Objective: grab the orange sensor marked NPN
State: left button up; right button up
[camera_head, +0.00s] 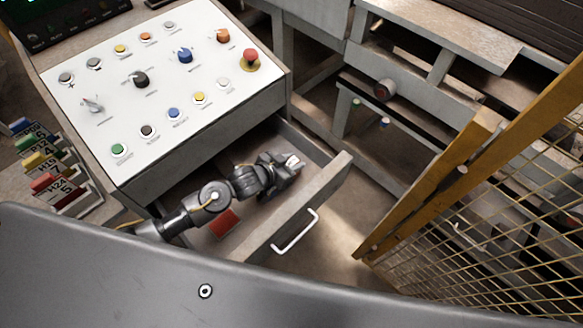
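No orange sensor with readable NPN lettering shows. My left gripper (293,161) is inside an open drawer (318,185), near its far right corner. Its pale fingertips are small, and I cannot tell whether they are open or shut or hold anything. My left arm comes in from the left across the drawer and hides part of its inside. A flat red-orange piece (223,223) lies on the drawer floor, below my forearm and well behind the gripper; no marking is readable on it. My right gripper is not in view.
A white control panel (130,98) with several knobs and buttons stands above the drawer. The drawer front has a white handle (296,232). Labelled coloured blocks (50,183) stand in a rack at left. A yellow mesh fence (430,187) stands at right.

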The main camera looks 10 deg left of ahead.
pick_arm(q)
jog(key=c, duration=0.5)
jog(key=shift+r, duration=0.15)
jog(key=shift+r, duration=0.65)
notch_tip(320, 180, up, 10)
jog(key=r, duration=0.1)
jog(key=s+a+b, duration=0.1)
jog(key=s+a, duration=0.2)
jog(key=s, duration=0.2)
jog(key=s+a+b, duration=0.1)
jog(key=s+a, duration=0.2)
jog(key=s, duration=0.2)
jog(key=s+a+b, duration=0.1)
jog(key=s+a, duration=0.3)
jog(key=s, duration=0.1)
jog(key=shift+f, duration=0.25)
